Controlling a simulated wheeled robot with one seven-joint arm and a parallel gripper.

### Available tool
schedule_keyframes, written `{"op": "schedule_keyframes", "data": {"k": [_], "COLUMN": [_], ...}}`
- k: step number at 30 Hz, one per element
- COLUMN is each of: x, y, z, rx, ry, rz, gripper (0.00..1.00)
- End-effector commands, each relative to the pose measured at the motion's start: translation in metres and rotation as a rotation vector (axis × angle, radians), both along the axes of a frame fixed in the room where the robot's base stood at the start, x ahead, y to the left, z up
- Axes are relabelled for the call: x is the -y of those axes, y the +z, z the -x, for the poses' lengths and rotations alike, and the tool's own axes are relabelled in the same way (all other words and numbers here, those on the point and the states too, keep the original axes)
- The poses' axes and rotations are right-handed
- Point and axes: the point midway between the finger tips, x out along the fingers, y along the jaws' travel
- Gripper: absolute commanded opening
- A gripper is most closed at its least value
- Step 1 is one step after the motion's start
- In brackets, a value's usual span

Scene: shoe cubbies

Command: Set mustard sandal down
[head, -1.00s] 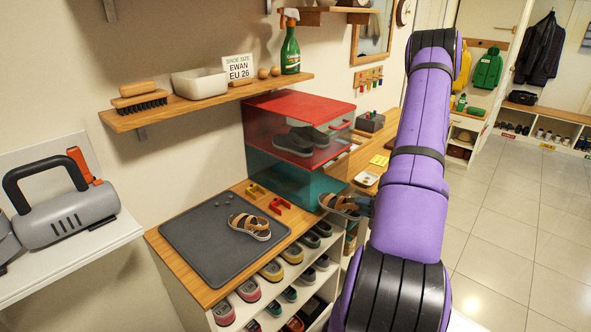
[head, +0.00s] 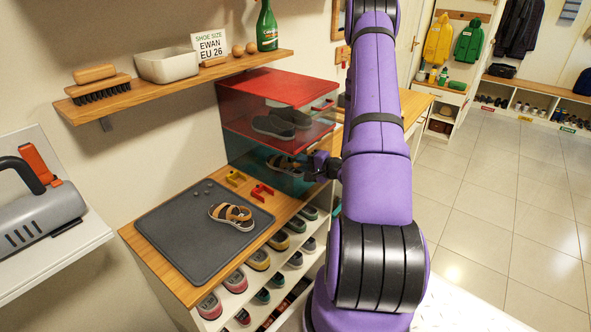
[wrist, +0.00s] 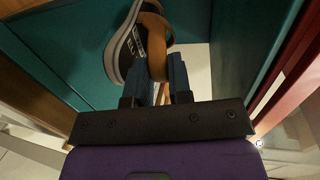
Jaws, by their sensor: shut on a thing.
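The mustard sandal (head: 283,164), with tan straps, is in the lower, teal compartment (head: 255,158) of the clear-sided box. In the wrist view the sandal (wrist: 128,45) shows a dark lettered insole and a pale sole edge, with teal surfaces around it. My gripper (head: 318,165) is shut on its strap, at the open side of the compartment; the fingers (wrist: 160,78) also show in the wrist view. I cannot tell whether the sole touches the compartment floor. A matching sandal (head: 232,216) lies on the grey mat (head: 180,250).
Dark shoes (head: 275,124) sit in the red upper compartment (head: 282,86) directly above. Yellow (head: 236,178) and red (head: 262,192) clips lie in front of the box. Shoes fill the cubbies below. A wall shelf (head: 180,80) hangs to the left.

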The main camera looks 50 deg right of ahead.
Motion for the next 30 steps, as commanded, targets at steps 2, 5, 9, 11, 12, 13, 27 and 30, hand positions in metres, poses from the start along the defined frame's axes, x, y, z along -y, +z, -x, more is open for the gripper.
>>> {"op": "schedule_keyframes", "data": {"k": [2, 5, 9, 11, 12, 13, 27, 30], "x": [-0.001, -0.002, -0.003, -0.004, -0.004, -0.004, -0.004, -0.004], "y": [0.000, 0.000, 0.000, 0.000, -0.003, -0.009, -0.035, -0.037], "z": [-0.010, -0.015, -0.023, -0.030, -0.033, -0.031, -0.031, -0.031], "rx": [0.001, 0.000, 0.001, 0.001, -0.001, -0.001, 0.000, 0.000], "ry": [0.001, 0.000, 0.001, 0.002, 0.001, -0.001, 0.000, 0.000], "rz": [0.001, 0.000, 0.000, -0.001, -0.002, -0.003, 0.000, 0.000], "gripper": [0.00, 0.00, 0.00, 0.00, 0.00, 0.00, 0.00, 0.00]}}
